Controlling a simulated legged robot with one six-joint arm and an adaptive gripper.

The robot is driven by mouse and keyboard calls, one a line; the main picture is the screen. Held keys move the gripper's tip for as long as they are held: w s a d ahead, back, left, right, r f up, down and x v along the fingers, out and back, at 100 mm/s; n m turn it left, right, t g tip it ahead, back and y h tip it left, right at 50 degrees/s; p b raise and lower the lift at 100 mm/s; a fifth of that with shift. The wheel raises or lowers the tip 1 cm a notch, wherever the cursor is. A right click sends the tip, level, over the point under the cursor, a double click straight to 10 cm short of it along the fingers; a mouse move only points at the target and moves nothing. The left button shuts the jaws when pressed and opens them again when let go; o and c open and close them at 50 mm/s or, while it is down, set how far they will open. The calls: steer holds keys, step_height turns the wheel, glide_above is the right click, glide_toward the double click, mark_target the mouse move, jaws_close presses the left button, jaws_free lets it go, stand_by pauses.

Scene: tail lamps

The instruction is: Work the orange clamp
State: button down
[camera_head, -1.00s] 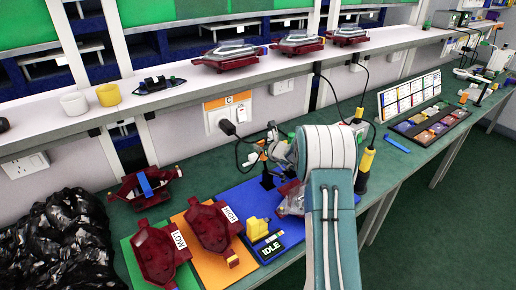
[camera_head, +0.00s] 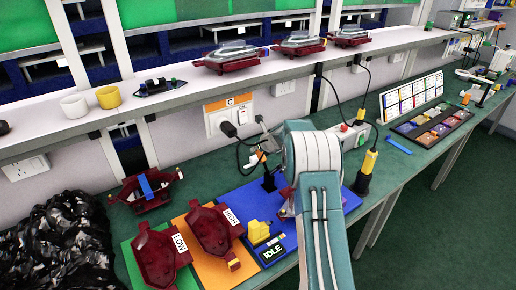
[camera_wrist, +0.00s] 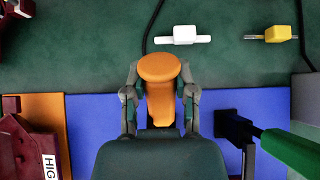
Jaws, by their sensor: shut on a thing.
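In the wrist view, the orange clamp's rounded handle (camera_wrist: 160,75) stands between the two fingers of my gripper (camera_wrist: 160,92). The fingers are closed against its sides. Its lower part is hidden by the gripper body. A black clamp with a green handle (camera_wrist: 290,150) is to the right, apart from the fingers.
Dark red lamp housings marked LOW (camera_head: 160,258) and HIGH (camera_head: 212,232) lie left of the blue board. A white connector (camera_wrist: 184,35) lies on the green bench behind.

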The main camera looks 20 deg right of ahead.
steer(key=shift+w+f+g, duration=0.3)
steer(key=shift+w+g, duration=0.3)
steer(key=shift+g, duration=0.1)
steer(key=shift+a, duration=0.1)
steer(key=shift+w, duration=0.1)
steer(key=c, duration=0.5)
jaws_free()
steer(key=shift+c, duration=0.2)
steer(key=shift+o, duration=0.7)
steer(key=shift+f, duration=0.2)
